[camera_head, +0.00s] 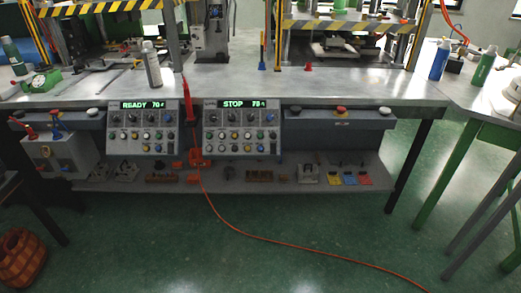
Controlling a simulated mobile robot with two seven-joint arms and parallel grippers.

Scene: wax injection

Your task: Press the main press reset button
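Two grey control panels hang on the front of the workbench. The left panel (142,128) has a green display reading READY 70, and the right panel (241,128) has one reading STOP 70. Both carry rows of small coloured buttons and knobs. Their labels are too small to read, so I cannot tell which button is the main press reset button. Neither of my grippers is in view.
The metal workbench (225,80) carries presses with striped guards, a silver bottle (152,65) and a blue bottle (440,60). A lower shelf (225,182) holds small parts. A side table (480,95) stands at right.

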